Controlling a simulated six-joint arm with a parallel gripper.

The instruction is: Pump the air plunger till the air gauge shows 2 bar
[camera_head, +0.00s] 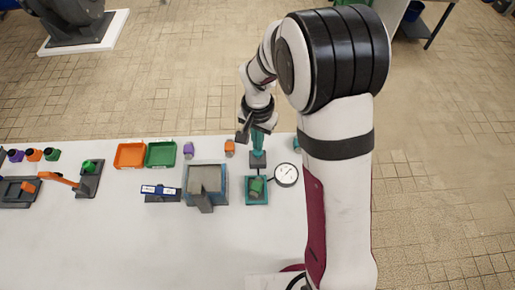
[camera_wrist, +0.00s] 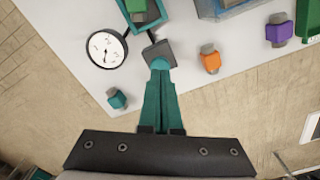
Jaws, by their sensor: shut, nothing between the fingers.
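The air gauge (camera_head: 286,175) is a round white dial with a dark rim on the table; it also shows in the wrist view (camera_wrist: 107,48). Its needle is too small to read surely. Left of it stands the pump's dark grey block (camera_head: 258,159), also in the wrist view (camera_wrist: 155,49). My gripper (camera_head: 258,151) has teal fingers, shut together and empty, pointing down over this block. In the wrist view my gripper (camera_wrist: 160,68) ends at a teal rounded piece on the block, seemingly the plunger top. Whether they touch, I cannot tell.
A teal tray (camera_head: 246,200) with a green part sits in front of the pump. A grey-blue box (camera_head: 222,185) stands to its left. An orange-capped piece (camera_head: 229,148) and a teal piece (camera_wrist: 117,98) flank my fingers. Orange and green trays (camera_head: 131,155) lie further left.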

